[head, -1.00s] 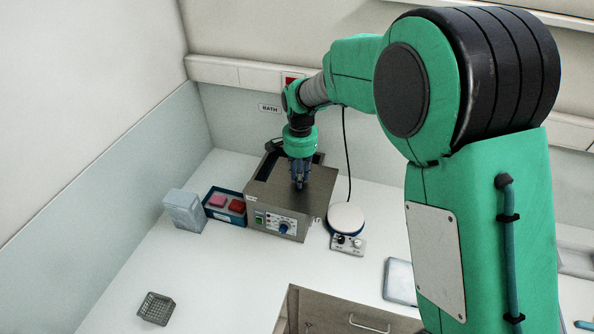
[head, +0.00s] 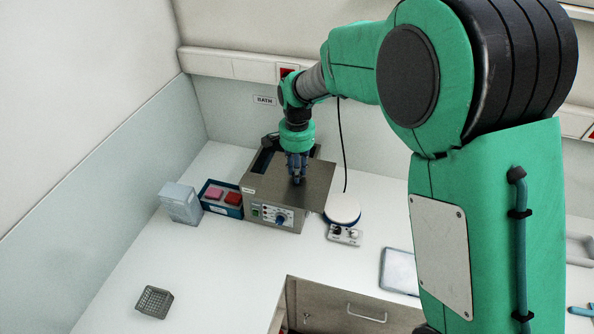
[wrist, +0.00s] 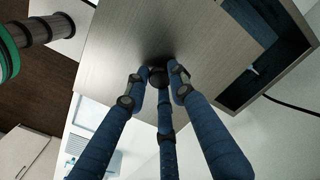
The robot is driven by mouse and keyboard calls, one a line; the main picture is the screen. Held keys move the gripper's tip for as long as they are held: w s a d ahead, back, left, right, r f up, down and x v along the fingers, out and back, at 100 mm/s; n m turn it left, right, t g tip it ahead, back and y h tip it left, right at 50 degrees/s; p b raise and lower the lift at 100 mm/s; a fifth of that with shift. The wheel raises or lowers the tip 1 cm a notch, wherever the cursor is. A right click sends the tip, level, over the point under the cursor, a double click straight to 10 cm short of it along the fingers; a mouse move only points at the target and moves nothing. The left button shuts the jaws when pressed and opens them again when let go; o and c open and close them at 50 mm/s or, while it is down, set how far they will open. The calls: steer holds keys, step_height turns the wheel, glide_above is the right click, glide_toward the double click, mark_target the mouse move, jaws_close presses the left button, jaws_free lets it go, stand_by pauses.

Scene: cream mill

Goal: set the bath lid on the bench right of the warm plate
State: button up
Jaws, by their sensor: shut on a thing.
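The bath (head: 262,213) is a grey metal box with a control panel on the bench. Its flat metal lid (head: 262,185) covers most of the top, leaving a dark opening at the back left. My gripper (head: 297,180) points down over the lid. In the wrist view its fingers (wrist: 157,80) are shut around the lid's dark round knob (wrist: 157,68). The lid (wrist: 115,55) lies off the bath's opening (wrist: 262,70) there; whether it touches the rim I cannot tell. The warm plate (head: 342,208), white and round-topped, stands just right of the bath.
The bench (head: 372,210) right of the warm plate looks clear, partly hidden by my arm. A pale flat tray (head: 399,271) lies nearer the front. A cable (head: 341,150) hangs behind the warm plate.

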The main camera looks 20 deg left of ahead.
mark_target(331, 180)
steer(key=shift+r, duration=0.15)
steer(key=shift+r+p, duration=0.5)
steer(key=shift+r, duration=0.4)
steer(key=w+d+f, duration=0.1)
steer(key=d, duration=0.2)
steer(key=d+f+b, duration=0.1)
steer(key=d+f, duration=0.1)
steer(key=d, duration=0.2)
steer(key=w+d+f+b, duration=0.1)
steer(key=d, duration=0.2)
steer(key=shift+w+d+f, duration=0.3)
steer(key=shift+d+f, duration=0.05)
steer(key=shift+d, duration=0.05)
steer(key=s+d+f+b, duration=0.2)
steer(key=d+f, duration=0.4)
steer(key=d, duration=0.5)
steer(key=s+d+f+b, duration=0.2)
steer(key=d+f+b, duration=0.2)
steer(key=d, duration=0.8)
steer(key=s+d+f+b, duration=0.2)
steer(key=d+f+b, duration=0.1)
steer(key=d+f, duration=0.6)
steer(key=shift+d+b, duration=0.3)
steer(key=shift+d, duration=1.25)
steer(key=shift+w, duration=0.15)
